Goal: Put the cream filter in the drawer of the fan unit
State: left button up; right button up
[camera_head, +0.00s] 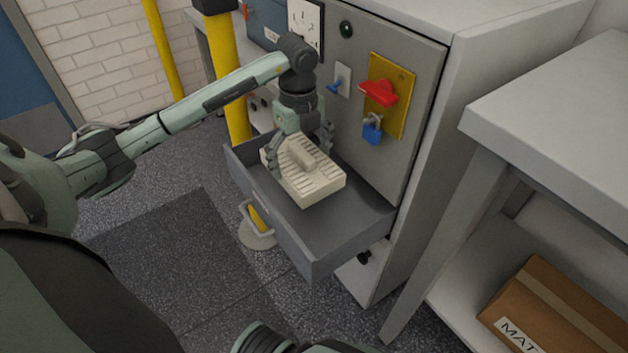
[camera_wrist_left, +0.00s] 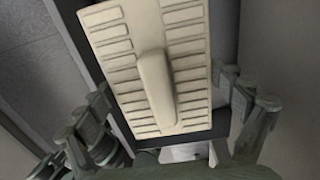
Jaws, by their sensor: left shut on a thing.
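The cream filter (camera_head: 325,184) is a slotted rectangular block with a raised grip bar along its middle. My left gripper (camera_head: 299,150) is shut on it, with a finger at either side. The filter is at the open drawer (camera_head: 345,252) of the grey fan unit (camera_head: 408,150), over its left and middle part. I cannot tell whether it touches the drawer floor. In the left wrist view the filter (camera_wrist_left: 195,65) fills the middle, slots and bar facing the camera, with the drawer's dark edge behind.
A red switch (camera_head: 380,93) and a blue padlock (camera_head: 372,130) are on the unit's face above the drawer. A yellow post (camera_head: 228,80) stands close behind my left arm. A grey table (camera_head: 560,110) with a cardboard box (camera_head: 550,310) below is at the right. The drawer's right part is empty.

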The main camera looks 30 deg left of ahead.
aim_at(301, 171)
pick_arm(q)
notch_tip(301, 171, down, 3)
jog(key=shift+f, duration=0.1)
notch_tip(301, 171, down, 3)
jog(key=shift+f, duration=0.3)
pick_arm(e)
jog(key=shift+s+r, duration=0.3)
jog(key=shift+r, duration=0.1)
pick_arm(q)
jog(key=shift+f+b, duration=0.25)
jog(key=shift+b, duration=0.05)
jog(key=shift+f, duration=0.35)
jog(key=o, duration=1)
pick_arm(e)
jog(key=shift+s+r, duration=0.15)
jog(key=shift+r, duration=0.55)
